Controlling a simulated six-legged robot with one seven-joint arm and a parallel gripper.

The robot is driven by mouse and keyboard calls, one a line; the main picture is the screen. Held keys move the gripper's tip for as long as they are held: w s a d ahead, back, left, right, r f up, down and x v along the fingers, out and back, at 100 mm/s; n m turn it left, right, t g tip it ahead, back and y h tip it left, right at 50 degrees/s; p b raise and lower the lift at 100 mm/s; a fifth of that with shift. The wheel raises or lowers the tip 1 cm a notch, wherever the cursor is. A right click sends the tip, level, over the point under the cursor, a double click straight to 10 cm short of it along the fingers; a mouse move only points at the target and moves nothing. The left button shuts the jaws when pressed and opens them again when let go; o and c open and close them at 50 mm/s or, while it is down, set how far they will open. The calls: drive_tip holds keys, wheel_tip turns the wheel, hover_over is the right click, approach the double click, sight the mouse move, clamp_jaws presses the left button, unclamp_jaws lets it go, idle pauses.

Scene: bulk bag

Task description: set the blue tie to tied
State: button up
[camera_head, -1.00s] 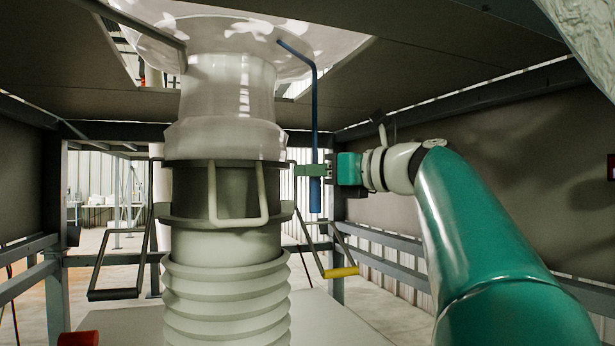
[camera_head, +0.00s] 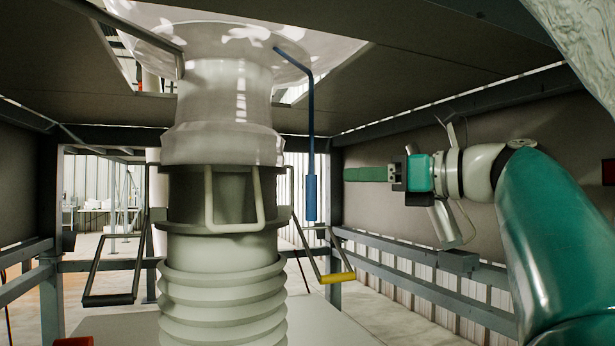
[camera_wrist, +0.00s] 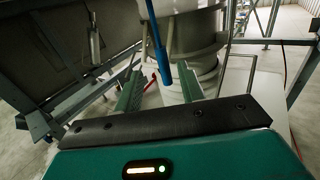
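The blue tie (camera_head: 311,196) is a bent rod with a thicker handle. It hangs upright from the clear bag bottom, just right of the pale spout. It also shows in the wrist view (camera_wrist: 155,38), beyond my fingers. My gripper (camera_head: 347,174) is to the right of the tie handle and apart from it, with its green fingers pointing left at it. In the wrist view my gripper (camera_wrist: 159,72) has its two fingers spread, with nothing held between them.
The spout (camera_head: 225,110) runs down into a ribbed sleeve (camera_head: 222,295). A yellow-handled lever (camera_head: 337,277) and a black-handled lever (camera_head: 110,299) flank the collar. Frame rails (camera_head: 420,290) run along the right. A plate with an opening lies overhead.

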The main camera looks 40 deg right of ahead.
drive_tip(key=shift+v, duration=1.55)
drive_tip(key=shift+a, duration=0.1)
